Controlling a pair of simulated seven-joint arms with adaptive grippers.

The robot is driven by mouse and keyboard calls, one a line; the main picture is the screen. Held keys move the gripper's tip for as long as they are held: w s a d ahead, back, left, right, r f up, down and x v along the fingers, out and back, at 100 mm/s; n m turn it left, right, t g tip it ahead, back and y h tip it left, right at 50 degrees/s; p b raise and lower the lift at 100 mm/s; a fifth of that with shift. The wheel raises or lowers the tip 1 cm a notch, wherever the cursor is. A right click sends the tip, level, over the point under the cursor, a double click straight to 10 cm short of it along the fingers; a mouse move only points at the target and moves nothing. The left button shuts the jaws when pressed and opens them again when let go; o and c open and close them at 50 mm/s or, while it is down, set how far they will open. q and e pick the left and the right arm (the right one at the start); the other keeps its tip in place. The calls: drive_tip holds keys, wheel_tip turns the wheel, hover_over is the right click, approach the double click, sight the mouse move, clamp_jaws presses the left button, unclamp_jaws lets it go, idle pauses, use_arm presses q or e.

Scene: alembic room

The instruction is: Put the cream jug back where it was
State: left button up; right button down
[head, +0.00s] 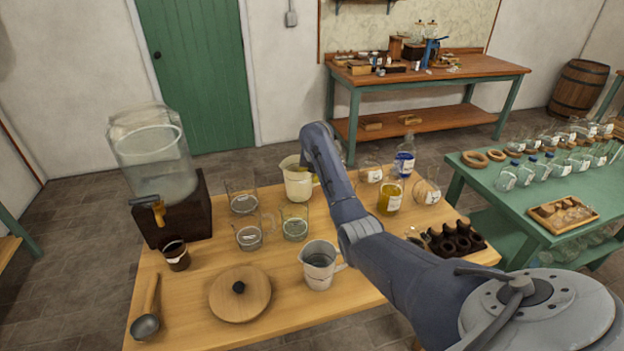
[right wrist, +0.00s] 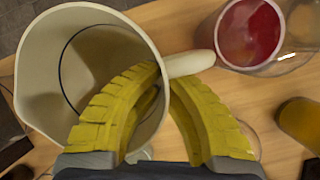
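The cream jug (head: 297,180) stands upright at the back middle of the wooden table, partly hidden behind my right arm. In the right wrist view, the jug (right wrist: 38,85) shows from above, with its wide mouth at the left and its handle (right wrist: 190,63) towards the right. In the head view this gripper is mostly hidden near the jug. Whether the jug touches the table is hard to tell. My left gripper is not in view.
Glass beakers (head: 249,237) stand in front of the jug. A metal pitcher (head: 319,265) and a round wooden lid (head: 240,294) are nearer the front. A yellow jar (head: 390,198) and a blue-labelled bottle (head: 404,160) stand right. A vessel with red contents (right wrist: 250,35) is beside the handle.

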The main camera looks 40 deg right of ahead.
drive_tip(key=shift+f, duration=0.35)
drive_tip(key=shift+f, duration=0.1)
drive_tip(key=c, duration=1.6)
unclamp_jaws()
drive_tip(key=v, duration=1.2)
